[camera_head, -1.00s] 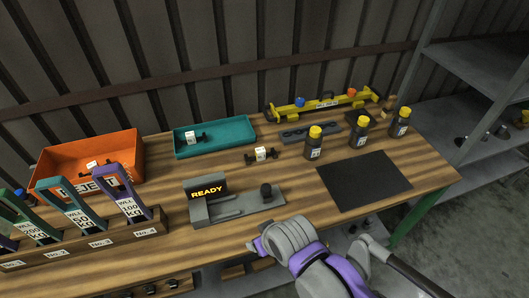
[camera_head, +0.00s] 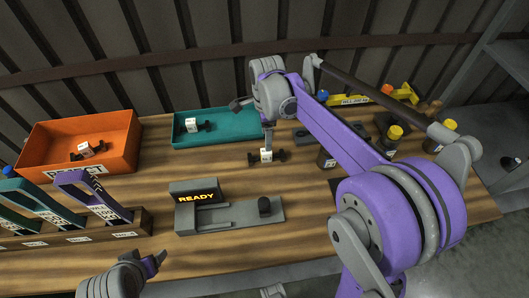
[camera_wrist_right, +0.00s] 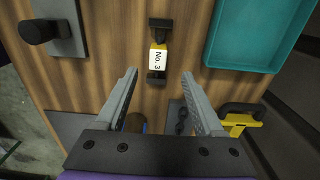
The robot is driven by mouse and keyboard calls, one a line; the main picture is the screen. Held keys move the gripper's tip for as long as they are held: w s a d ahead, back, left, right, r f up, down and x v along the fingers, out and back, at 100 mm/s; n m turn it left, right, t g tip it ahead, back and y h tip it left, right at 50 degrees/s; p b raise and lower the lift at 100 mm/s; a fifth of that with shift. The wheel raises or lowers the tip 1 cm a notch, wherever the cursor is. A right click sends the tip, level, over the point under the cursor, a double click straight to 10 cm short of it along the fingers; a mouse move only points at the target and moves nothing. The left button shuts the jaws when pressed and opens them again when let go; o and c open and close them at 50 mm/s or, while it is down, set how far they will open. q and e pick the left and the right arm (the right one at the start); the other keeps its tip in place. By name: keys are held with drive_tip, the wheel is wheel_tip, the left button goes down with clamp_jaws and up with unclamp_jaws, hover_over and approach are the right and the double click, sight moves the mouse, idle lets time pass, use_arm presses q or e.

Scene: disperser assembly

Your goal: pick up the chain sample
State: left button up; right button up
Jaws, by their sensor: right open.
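The chain sample, a small piece with dark ends and a white-and-yellow tag (camera_head: 266,156), lies on the wooden table between the teal tray and the grey READY fixture. In the right wrist view its tag reads No. 3 (camera_wrist_right: 157,58). My right gripper (camera_head: 267,143) is above it in the head view, its far finger hidden. In the wrist view the right gripper (camera_wrist_right: 160,73) has two separate fingers with nothing between them; the sample lies just beyond the tips. My left gripper (camera_head: 153,262) is at the table's front edge, its jaw opening unclear.
A teal tray (camera_head: 240,137) and an orange tray (camera_head: 127,137) each hold a similar piece. The READY fixture (camera_head: 240,216) stands in front of the sample. Yellow-capped bottles (camera_head: 394,133) stand to the right, partly behind my right arm. Coloured shackles (camera_head: 95,200) stand front left.

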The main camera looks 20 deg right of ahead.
sight(266, 153)
drive_tip(key=f, duration=0.2)
drive_tip(key=shift+s+a+f, duration=0.1)
drive_tip(key=shift+s+f, duration=0.1)
drive_tip(key=shift+f, duration=3.15)
clamp_jaws()
